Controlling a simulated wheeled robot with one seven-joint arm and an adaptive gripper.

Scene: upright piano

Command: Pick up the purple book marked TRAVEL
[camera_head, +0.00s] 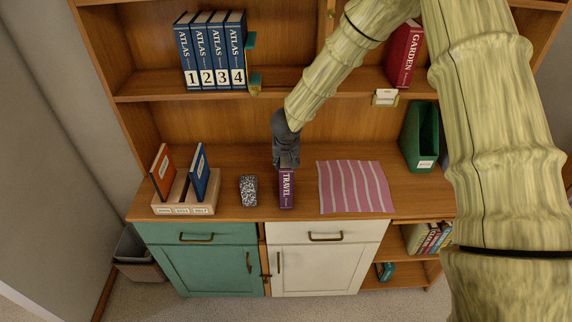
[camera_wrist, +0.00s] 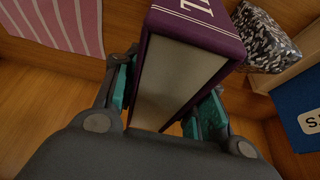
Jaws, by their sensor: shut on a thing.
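The purple book marked TRAVEL (camera_head: 286,190) stands on the wooden counter, its spine facing me, between a speckled block and a striped cloth. My gripper (camera_head: 286,160) comes down on it from above and behind. In the wrist view the purple book (camera_wrist: 190,65) shows its cover edges and pale pages between the two teal-padded fingers of my gripper (camera_wrist: 160,105). The fingers are shut on the book from both sides. The far part of the book is hidden by my gripper in the head view. I cannot tell whether the book's bottom touches the counter.
A speckled block (camera_head: 248,190) stands close left of the book. A pink striped cloth (camera_head: 354,187) lies to the right. A wooden holder (camera_head: 186,205) with an orange and a blue book is farther left. A green file box (camera_head: 419,137) stands at right. Shelves with atlases (camera_head: 211,50) are above.

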